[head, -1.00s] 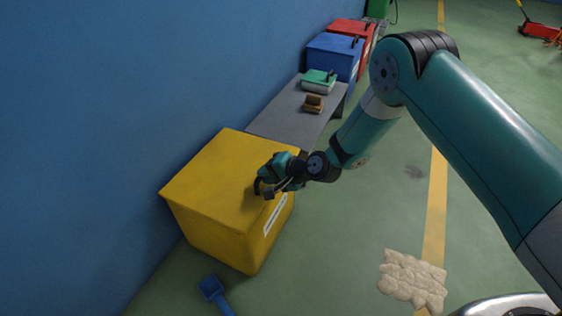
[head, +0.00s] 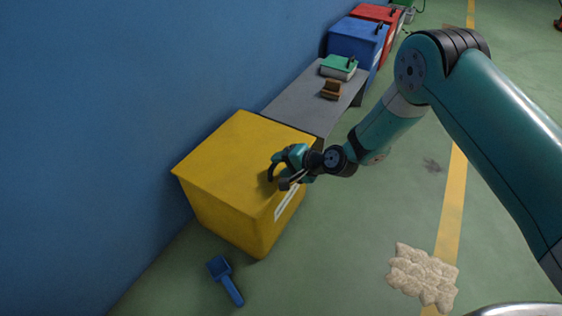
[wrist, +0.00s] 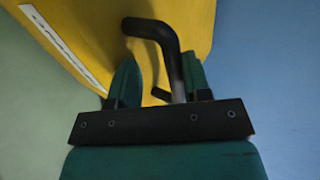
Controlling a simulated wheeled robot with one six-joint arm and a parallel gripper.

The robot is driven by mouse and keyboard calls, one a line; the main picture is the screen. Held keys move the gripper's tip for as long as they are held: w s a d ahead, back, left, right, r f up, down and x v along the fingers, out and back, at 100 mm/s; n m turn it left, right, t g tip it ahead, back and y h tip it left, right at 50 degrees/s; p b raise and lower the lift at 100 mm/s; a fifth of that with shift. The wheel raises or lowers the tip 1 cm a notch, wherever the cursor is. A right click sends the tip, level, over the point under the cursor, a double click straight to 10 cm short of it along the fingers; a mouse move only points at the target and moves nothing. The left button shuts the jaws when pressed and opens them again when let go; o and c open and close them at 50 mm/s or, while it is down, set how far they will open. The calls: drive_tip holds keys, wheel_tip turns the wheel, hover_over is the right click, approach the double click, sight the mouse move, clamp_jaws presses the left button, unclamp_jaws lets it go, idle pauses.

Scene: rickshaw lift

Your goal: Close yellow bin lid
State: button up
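The yellow bin (head: 225,208) stands against the blue wall. Its yellow lid (head: 232,155) lies flat over the top and looks down, with no gap that I can see. The lid's black handle (head: 270,172) sticks up near the front right edge; it also shows in the wrist view (wrist: 165,40). My gripper (head: 284,175) is at this handle. In the wrist view, the gripper's two fingers (wrist: 158,82) are apart, with the handle's bar between them, close to the right finger. I cannot tell whether they touch it.
A grey bench (head: 303,98) beyond the bin carries a green-topped box (head: 338,68) and a brown block (head: 331,90). Blue (head: 357,42) and red (head: 378,14) bins stand farther back.

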drive_tip(key=shift+s+d+r, duration=0.1)
drive_tip(key=shift+s+d, duration=0.05)
drive_tip(key=shift+d, duration=0.05)
drive_tip(key=p+v, duration=0.6)
drive_tip(key=v, duration=1.1)
drive_tip(key=shift+a+r, duration=0.1)
drive_tip(key=s+a+r+n+g+h, duration=0.15)
drive_tip(key=s+r+n, duration=0.25)
drive_tip(key=r, duration=0.6)
drive_tip(key=s+r+n+g, duration=0.3)
drive_tip(key=s+r+n, duration=0.1)
drive_tip(key=r, duration=0.5)
drive_tip(key=s+d+r+n+h, duration=0.2)
drive_tip(key=s+d+r, duration=0.25)
drive_tip(key=s, duration=0.25)
drive_tip(key=s+d+r+n+h, duration=0.2)
drive_tip(key=s+d+r+h, duration=0.1)
drive_tip(key=s+r, duration=0.4)
wheel_tip(320, 180, up, 35)
drive_tip(key=s+p, duration=0.1)
drive_tip(key=p, duration=3.5)
drive_tip(key=shift+f, duration=0.25)
